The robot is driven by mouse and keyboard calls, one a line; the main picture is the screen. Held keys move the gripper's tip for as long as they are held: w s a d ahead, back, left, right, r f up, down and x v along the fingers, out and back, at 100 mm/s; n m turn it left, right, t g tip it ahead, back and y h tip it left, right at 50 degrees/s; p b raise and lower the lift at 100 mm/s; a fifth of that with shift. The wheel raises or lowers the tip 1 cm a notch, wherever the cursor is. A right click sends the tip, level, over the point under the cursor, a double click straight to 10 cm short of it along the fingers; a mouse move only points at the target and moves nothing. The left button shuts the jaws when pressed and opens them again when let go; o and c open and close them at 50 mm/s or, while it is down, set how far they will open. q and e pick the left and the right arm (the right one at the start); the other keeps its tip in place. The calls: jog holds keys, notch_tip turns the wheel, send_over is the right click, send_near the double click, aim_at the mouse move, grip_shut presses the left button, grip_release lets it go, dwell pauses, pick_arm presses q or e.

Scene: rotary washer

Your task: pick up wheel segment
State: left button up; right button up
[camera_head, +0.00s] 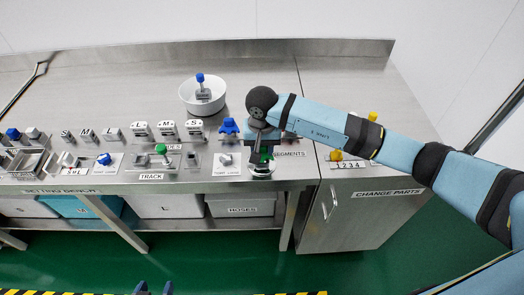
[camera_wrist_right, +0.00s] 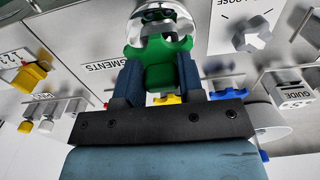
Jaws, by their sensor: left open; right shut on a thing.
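In the head view, my right gripper (camera_head: 264,150) points down at the bench's front edge, beside the SEGMENTS label (camera_head: 290,154). The green piece (camera_head: 265,159) shows partly below the fingers. I cannot tell whether it touches the bench. My left gripper (camera_head: 154,289) is open and empty at the bottom edge of the head view, with only its fingertips showing.
The steel bench (camera_head: 110,72) holds a white bowl (camera_head: 186,98) with a blue-knobbed part in it. Blue knobs (camera_head: 229,127), a green knob (camera_head: 161,149) and labelled blocks (camera_head: 141,129) stand left of my right gripper. Yellow parts (camera_head: 336,155) stand right. The bench's back is largely clear.

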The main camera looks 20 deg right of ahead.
notch_tip(320, 180, up, 19)
jog(key=b, duration=0.2)
jog(key=shift+f, duration=0.2)
